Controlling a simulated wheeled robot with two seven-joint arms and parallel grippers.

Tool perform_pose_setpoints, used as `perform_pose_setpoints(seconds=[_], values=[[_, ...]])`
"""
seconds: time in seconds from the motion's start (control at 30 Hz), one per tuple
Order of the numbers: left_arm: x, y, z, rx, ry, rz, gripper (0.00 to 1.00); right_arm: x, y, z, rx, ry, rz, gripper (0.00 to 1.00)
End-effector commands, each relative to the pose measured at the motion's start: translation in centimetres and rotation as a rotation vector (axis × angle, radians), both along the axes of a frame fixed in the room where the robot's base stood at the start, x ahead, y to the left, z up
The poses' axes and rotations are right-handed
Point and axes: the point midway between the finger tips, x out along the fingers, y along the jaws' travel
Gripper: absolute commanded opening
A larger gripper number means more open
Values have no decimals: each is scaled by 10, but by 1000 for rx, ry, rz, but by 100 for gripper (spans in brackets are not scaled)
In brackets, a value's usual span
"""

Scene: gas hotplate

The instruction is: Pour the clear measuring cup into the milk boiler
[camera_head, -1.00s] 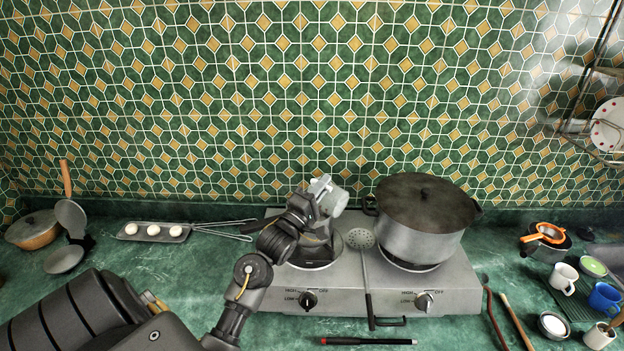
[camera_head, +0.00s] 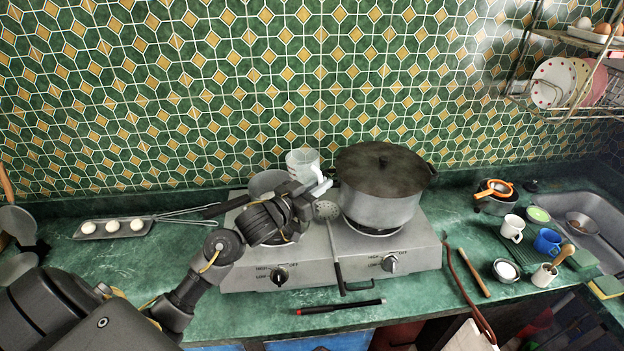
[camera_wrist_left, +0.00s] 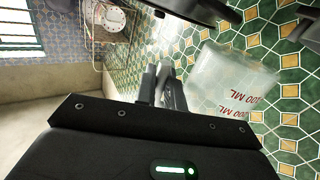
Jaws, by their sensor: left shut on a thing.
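The clear measuring cup (camera_head: 301,163) is above the back of the left burner, in front of the tiled wall. It looks roughly upright, with its handle to the right. My left gripper (camera_head: 319,188) is shut on that handle. In the left wrist view the cup (camera_wrist_left: 225,82), with red "ML" markings, is to the right of the gripper (camera_wrist_left: 162,82). A grey pan (camera_head: 267,182), apparently the milk boiler, is at the left burner, below and left of the cup. My wrist hides much of it; its dark handle (camera_head: 226,205) points left. The cup's contents are unclear.
A large lidded pot (camera_head: 382,190) stands on the right burner, close to the gripper. A tray of eggs (camera_head: 112,228) is at left; cups and a sink are at right.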

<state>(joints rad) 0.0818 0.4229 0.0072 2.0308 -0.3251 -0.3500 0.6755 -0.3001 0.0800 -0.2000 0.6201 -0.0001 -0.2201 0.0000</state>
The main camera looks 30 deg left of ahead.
Motion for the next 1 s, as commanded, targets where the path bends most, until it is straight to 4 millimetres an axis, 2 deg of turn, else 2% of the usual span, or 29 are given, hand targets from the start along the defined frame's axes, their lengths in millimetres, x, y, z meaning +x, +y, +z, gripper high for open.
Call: perform_pose_setpoints(seconds=[0.2, 0.53, 0.83, 1.0], values=[[0, -5, -3, 102, 5, 0, 0, 0, 0, 0, 0, 0, 0, 36], [0, -5, -2, 106, 4, 1, 0, 0, 0, 0, 0, 0, 0, 36], [1, -5, 26, 106, 2, 0, 0, 0, 0, 0, 0, 0, 0, 36], [0, -5, 35, 104, 4, 0, 0, 0, 0, 0, 0, 0, 0, 36]])
